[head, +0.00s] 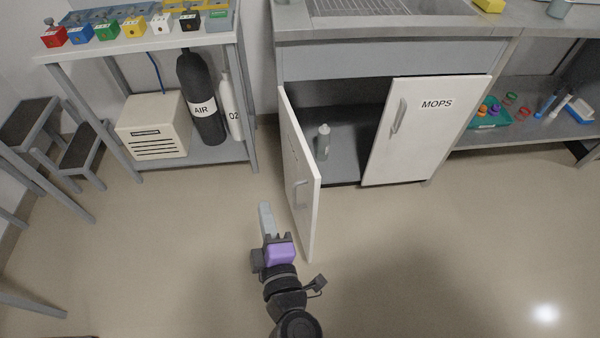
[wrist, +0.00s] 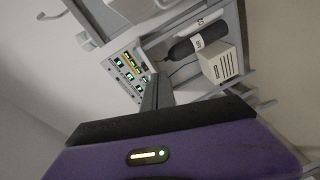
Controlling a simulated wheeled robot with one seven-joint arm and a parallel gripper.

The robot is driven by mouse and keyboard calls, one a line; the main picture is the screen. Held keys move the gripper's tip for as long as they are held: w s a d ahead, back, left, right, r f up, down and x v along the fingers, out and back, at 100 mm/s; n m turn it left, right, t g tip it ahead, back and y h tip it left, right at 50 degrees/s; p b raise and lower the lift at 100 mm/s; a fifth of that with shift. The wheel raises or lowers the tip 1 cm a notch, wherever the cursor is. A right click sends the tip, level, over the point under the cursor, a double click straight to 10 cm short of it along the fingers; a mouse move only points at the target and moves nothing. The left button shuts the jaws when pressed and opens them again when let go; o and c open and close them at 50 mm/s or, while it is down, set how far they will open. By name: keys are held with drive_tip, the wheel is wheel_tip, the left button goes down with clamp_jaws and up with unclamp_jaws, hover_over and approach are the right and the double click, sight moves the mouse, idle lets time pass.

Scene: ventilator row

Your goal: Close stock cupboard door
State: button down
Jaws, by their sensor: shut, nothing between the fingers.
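A sink cupboard (head: 390,62) stands at the back centre in the head view. Its left white door (head: 298,180) stands wide open, swung out toward me, with a grey handle on the face turned left. I cannot see a label on it. The right door (head: 420,135) reads MOPS and appears shut. My gripper (head: 265,210) is shut and empty, low over the floor just left of the open door, apparently apart from it. In the wrist view the gripper fingers (wrist: 154,95) are together, and the cupboard door does not show.
A grey bottle (head: 323,141) stands inside the cupboard. Left is a rack (head: 250,120) with AIR and O2 cylinders and a white box (head: 153,125). A step stool (head: 80,150) stands far left. Open shelving (head: 540,128) is at right. The floor in front is clear.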

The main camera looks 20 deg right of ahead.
drive_tip(key=d+h, duration=0.3)
drive_tip(key=r+h, duration=0.1)
hover_over(294, 184)
drive_tip(key=shift+n, duration=0.3)
drive_tip(key=shift+d+p, duration=0.3)
drive_tip(key=shift+d, duration=0.5)
